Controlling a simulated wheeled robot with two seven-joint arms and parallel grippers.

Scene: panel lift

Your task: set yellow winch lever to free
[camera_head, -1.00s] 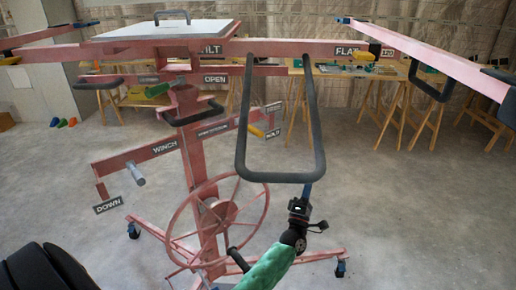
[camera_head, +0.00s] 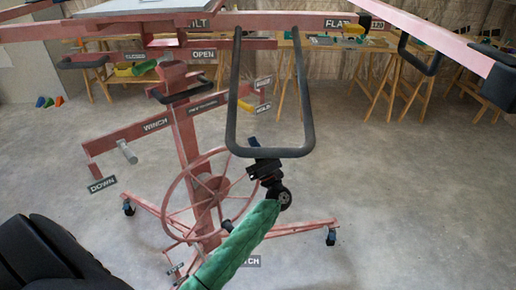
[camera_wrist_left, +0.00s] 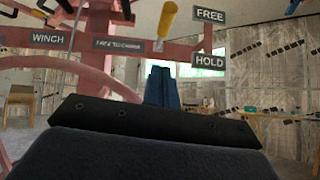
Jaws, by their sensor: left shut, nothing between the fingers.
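The yellow winch lever (camera_head: 246,105) is on the red panel lift's mast, its yellow grip beside the HOLD label (camera_head: 263,108) and below the FREE label (camera_head: 263,82). In the left wrist view its yellow grip (camera_wrist_left: 167,19) stands nearly upright, left of the FREE sign (camera_wrist_left: 210,15) and HOLD sign (camera_wrist_left: 209,62). My left gripper (camera_head: 263,165) comes up from below and is behind or at the bottom bar of a black loop handle in the head view. Its blue fingers (camera_wrist_left: 160,86) are shut and empty, pointing toward the lever from below, apart from it. My right gripper is not in view.
The black loop handle (camera_head: 306,105) hangs in front of the lever area. A red spoked wheel (camera_head: 172,190) and the grey WINCH crank handle (camera_head: 127,152) are at the left. Tables (camera_head: 395,57) stand at the back. The floor to the right is clear.

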